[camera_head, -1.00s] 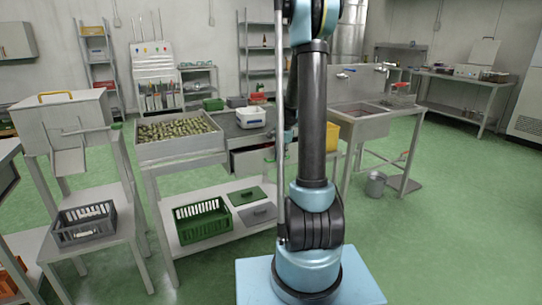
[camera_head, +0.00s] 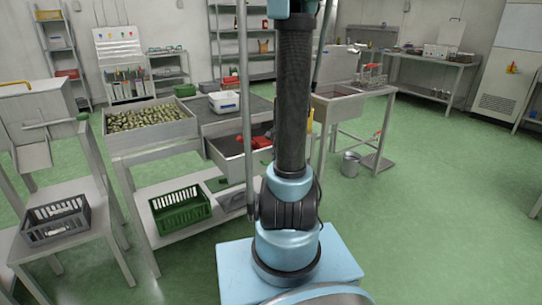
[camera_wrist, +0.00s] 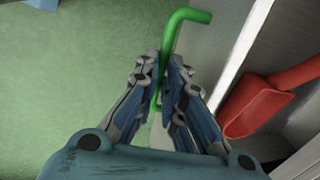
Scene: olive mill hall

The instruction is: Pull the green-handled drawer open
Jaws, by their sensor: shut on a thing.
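The drawer (camera_head: 233,168) sits under the grey work table and stands well out from it, open, with its inside showing in the head view. Its green handle (camera_wrist: 186,16) crosses between my fingers in the wrist view. My gripper (camera_wrist: 166,78) is shut on this handle, with a finger on each side of it. The drawer's pale front edge (camera_wrist: 238,62) runs just right of the gripper. A red scoop-like thing (camera_wrist: 258,104) lies inside the drawer.
A tray of olives (camera_head: 150,118) and a white container (camera_head: 223,101) stand on the table. A green crate (camera_head: 180,208) is on the lower shelf. A sink (camera_head: 338,106) and bucket (camera_head: 350,164) stand right. Green floor is free at right.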

